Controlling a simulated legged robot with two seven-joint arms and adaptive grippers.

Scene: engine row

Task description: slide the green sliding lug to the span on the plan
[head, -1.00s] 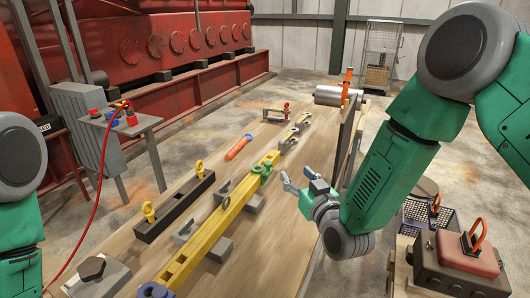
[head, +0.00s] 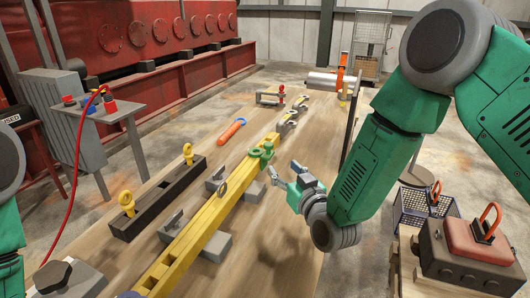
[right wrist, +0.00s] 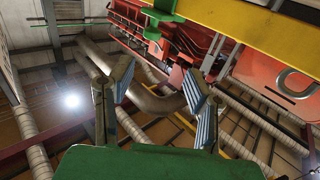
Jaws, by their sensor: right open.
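The green sliding lug (head: 262,155) sits on the yellow beam (head: 206,222), near its far end. A green part (right wrist: 166,14) at the top of the right wrist view, beside the yellow beam (right wrist: 240,30), appears to be the lug. My left gripper is out of view. I cannot make out the plan.
Left of the beam lies a black block (head: 160,200) with yellow eyes, and an orange-handled tool (head: 232,130). Grey supports (head: 214,246) stand by the beam. A metal roller (head: 332,82) is at the back. The wooden tabletop (head: 275,255) is bare right of the beam.

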